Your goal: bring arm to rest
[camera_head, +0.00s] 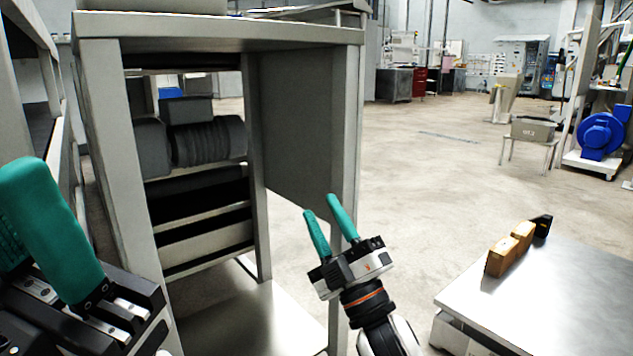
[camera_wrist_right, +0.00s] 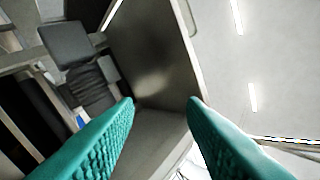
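My right gripper (camera_head: 331,222) has teal fingers and stands upright in front of the right side of the roller sheeter (camera_head: 345,130). Its fingers are apart with nothing between them; they also show apart in the right wrist view (camera_wrist_right: 163,102). My left gripper (camera_head: 35,230) is large and close at the lower left edge of the head view. Its teal fingers are partly cut off by the frame, and I cannot tell the gap between them. The sheeter is a grey metal frame with dark rollers (camera_head: 208,143) inside, also visible in the right wrist view (camera_wrist_right: 85,85).
A metal table (camera_head: 560,300) stands at the lower right with wooden blocks (camera_head: 510,250) and a small black item (camera_head: 541,226) near its far left edge. A blue machine (camera_head: 602,135) and a grey bin on a stand (camera_head: 533,129) are farther back. The floor between is clear.

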